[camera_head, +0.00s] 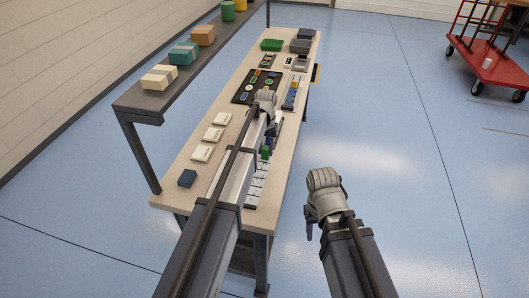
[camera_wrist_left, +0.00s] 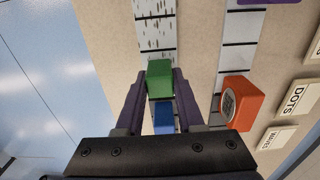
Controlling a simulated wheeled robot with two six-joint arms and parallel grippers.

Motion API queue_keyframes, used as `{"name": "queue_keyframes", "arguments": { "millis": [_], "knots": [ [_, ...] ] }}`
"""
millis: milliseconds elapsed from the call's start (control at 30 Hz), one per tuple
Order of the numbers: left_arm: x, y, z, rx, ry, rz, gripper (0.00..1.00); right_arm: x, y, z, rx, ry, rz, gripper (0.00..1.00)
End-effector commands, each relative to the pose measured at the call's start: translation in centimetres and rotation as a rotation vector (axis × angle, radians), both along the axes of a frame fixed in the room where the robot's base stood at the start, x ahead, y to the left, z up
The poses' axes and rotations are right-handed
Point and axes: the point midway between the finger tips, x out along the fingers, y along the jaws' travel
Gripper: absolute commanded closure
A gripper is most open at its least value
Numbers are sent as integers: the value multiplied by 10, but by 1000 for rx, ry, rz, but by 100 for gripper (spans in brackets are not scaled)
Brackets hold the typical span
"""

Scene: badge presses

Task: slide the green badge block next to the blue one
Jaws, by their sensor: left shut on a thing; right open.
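The green badge block (camera_wrist_left: 159,80) is between the two dark fingers of my left gripper (camera_wrist_left: 158,86) in the left wrist view, and the fingers are shut on it. It sits on a white patterned strip (camera_wrist_left: 156,30). The blue block (camera_wrist_left: 163,116) shows just below it in that view, in line with it; I cannot tell whether they touch. In the head view my left gripper (camera_head: 264,100) is over the workbench, and its arm hides part of the strip. My right gripper (camera_head: 325,190) is over the floor, right of the bench, and is open.
An orange block (camera_wrist_left: 241,103) with a round badge stands on a parallel strip to the right. Label plates (camera_wrist_left: 286,98) lie beyond it. The bench (camera_head: 186,163) also holds a dark tray (camera_head: 243,92) of badges. A shelf (camera_head: 150,104) runs along its left.

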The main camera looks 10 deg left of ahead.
Motion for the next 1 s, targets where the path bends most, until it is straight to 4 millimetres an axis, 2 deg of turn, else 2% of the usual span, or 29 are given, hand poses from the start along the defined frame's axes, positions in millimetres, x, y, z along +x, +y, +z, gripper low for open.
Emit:
{"name": "queue_keyframes", "arguments": {
  "millis": [533,1000],
  "knots": [
    [33,-1,0,0,0,0,100,0,0,0,0,0,0,50],
    [34,-1,0,0,0,0,100,0,0,0,0,0,0,50]
  ]
}}
